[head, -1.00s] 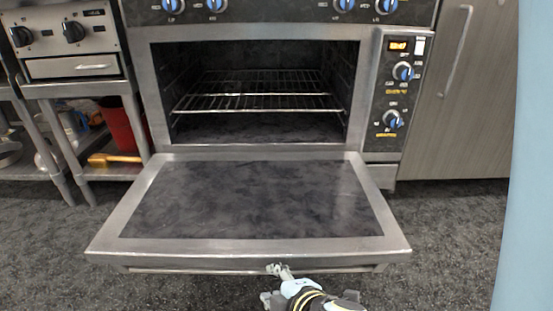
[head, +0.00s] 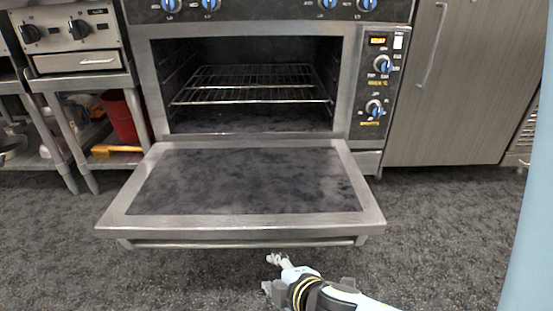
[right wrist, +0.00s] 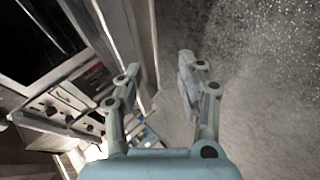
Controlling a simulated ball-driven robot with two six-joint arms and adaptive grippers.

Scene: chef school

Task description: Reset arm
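My right gripper (head: 277,272) is in front of and below the lowered oven door (head: 245,222), apart from the door's handle bar (head: 240,243). In the right wrist view the two fingers of my right gripper (right wrist: 168,75) are spread with nothing between them. The oven (head: 345,90) stands open, its door lying flat and its wire rack (head: 250,97) inside. My left gripper is in neither view.
A steel stand with a shelf is at the left, holding a red container (head: 122,120) and a yellow object (head: 116,150). A wood-look cabinet (head: 460,90) is at the right. Dark carpet (head: 430,220) is clear in front. A pale blue surface borders the right edge.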

